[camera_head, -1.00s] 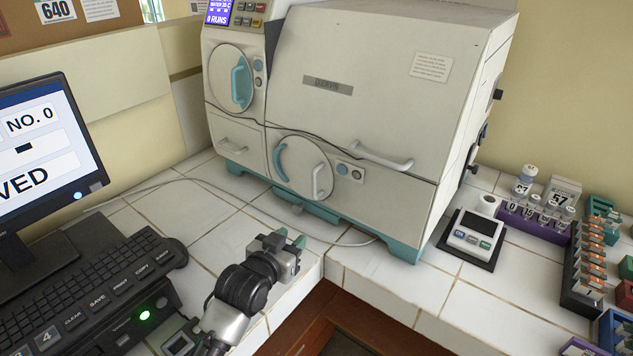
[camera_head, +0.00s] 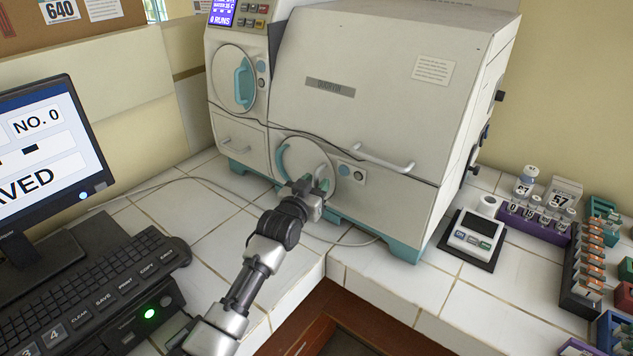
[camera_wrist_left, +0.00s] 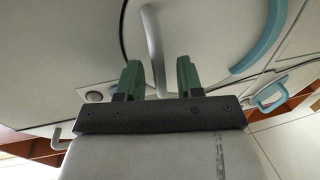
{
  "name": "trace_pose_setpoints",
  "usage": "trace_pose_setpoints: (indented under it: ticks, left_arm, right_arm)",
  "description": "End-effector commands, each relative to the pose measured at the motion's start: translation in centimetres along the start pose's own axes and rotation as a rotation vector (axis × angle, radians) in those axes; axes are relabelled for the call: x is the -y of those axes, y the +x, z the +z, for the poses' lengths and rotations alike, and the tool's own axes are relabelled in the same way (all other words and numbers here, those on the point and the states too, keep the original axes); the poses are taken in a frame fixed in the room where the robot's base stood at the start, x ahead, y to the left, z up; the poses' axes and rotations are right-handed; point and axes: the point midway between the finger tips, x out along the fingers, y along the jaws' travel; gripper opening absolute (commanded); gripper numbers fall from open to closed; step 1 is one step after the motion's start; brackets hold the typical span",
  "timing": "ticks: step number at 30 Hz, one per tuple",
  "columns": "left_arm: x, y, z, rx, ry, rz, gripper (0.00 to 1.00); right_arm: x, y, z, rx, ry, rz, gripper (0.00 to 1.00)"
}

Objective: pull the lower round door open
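The lower round door (camera_head: 296,152) is on the front of the white incubator, flush with the panel as far as I can see. It has a teal curved piece (camera_head: 281,160) at its left and a pale handle, mostly hidden behind my gripper in the head view. My left gripper (camera_head: 315,184) is in front of the door's lower right part. In the left wrist view the pale handle (camera_wrist_left: 152,45) runs down between the two green fingers (camera_wrist_left: 159,78), which stand apart. I see gaps beside the handle; contact cannot be told. The right gripper is not in view.
The upper round door (camera_head: 230,80) has a teal handle. A wide white handle (camera_head: 383,158) sits right of the lower door. A keyboard (camera_head: 100,290) and monitor (camera_head: 45,150) are at the left. A scale (camera_head: 470,238) and vial racks stand at the right.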

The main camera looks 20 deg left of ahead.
Motion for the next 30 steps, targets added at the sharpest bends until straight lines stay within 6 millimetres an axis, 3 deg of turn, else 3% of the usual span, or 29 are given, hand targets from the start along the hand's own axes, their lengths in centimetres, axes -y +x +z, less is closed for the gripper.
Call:
trace_pose_setpoints:
  ticks: [12, 20, 30]
  left_arm:
    - [-0.05, 0.79, 0.01, 0.000, 0.001, 0.001, 0.36]
    - [-0.04, 0.77, 0.01, 0.000, 0.001, 0.000, 0.00]
    - [0.10, 0.67, 0.01, 0.001, 0.001, 0.000, 0.00]
  right_arm:
    - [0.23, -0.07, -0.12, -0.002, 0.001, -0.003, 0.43]
    - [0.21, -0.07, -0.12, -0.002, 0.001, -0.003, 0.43]
    - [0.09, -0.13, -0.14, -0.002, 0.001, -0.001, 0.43]
